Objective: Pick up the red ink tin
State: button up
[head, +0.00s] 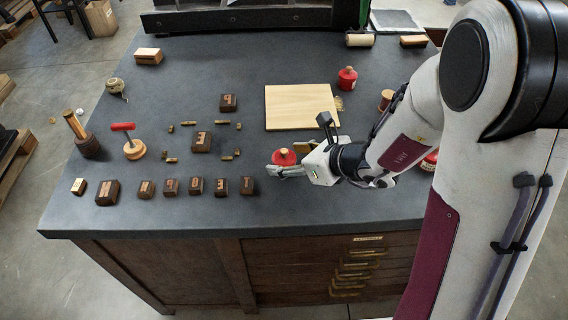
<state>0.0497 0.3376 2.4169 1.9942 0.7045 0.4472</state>
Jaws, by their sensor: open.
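A red tin (284,156) with a small knob on top stands on the dark table in front of my gripper. My gripper (278,168) is low over the table and open, reaching left from the arm. Its fingers lie close about the tin; I cannot tell whether they touch it. A second red tin (347,78) with a knob stands farther back, beside the wooden board. A third red item (430,160) is mostly hidden behind my arm at the right. No label is readable on any of them.
A pale wooden board (300,106) lies behind my gripper. A row of dark wooden type blocks (195,187) runs along the front left. A red-handled tool (131,142), a twine ball (115,86) and a spool (386,98) stand around. The table's front edge is near.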

jog(key=shift+x, duration=1.05)
jog(key=c, duration=1.4)
